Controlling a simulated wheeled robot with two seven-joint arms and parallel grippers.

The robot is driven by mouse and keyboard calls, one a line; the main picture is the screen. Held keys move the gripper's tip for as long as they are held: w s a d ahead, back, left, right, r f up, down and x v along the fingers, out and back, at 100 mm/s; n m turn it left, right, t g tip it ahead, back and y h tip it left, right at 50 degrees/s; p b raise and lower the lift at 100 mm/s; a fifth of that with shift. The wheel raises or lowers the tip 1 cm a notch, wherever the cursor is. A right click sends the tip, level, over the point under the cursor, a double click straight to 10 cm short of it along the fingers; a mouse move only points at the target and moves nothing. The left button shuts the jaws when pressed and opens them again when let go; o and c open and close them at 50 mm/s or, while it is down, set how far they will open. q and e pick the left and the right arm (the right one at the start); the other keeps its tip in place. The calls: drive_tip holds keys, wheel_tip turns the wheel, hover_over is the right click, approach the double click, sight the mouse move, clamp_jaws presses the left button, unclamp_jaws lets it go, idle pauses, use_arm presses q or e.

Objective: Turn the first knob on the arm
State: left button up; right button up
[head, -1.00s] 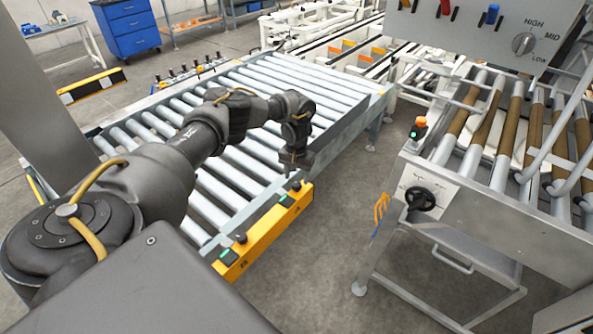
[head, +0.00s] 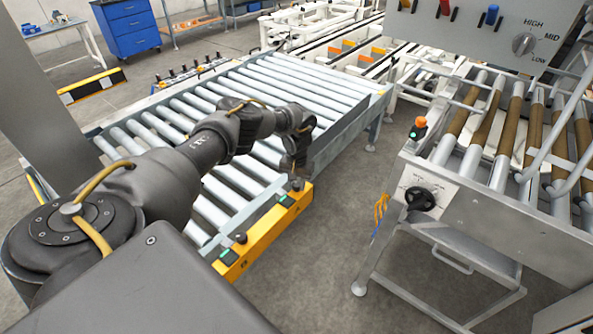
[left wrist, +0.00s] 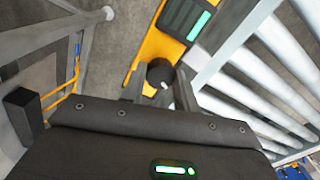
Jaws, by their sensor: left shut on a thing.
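A yellow bar (head: 262,236) runs along the front edge of the roller table in the head view, with dark panels and green lights on it. One dark knob (head: 240,237) is on its near end. Another dark round knob (left wrist: 160,72) with a white mark shows in the left wrist view, on the yellow bar (left wrist: 150,50) beside a green-lit panel. My left gripper (head: 296,180) is at the bar's far end, pointing down. Its fingers (left wrist: 161,88) are closed around this far knob. The contact is small and partly hidden in the head view. My right gripper is not in view.
The roller table (head: 330,140) lies just behind the bar.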

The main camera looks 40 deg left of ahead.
use_arm(q)
drive_tip(key=m, duration=0.2)
drive_tip(key=shift+m+b, duration=0.35)
drive_tip(key=shift+m, duration=0.05)
drive_tip(key=shift+m+b, duration=0.4)
drive_tip(key=shift+m, duration=1.7)
drive_tip(key=o, duration=1)
drive_tip(key=shift+c, duration=0.2)
drive_tip(key=shift+r, duration=0.1)
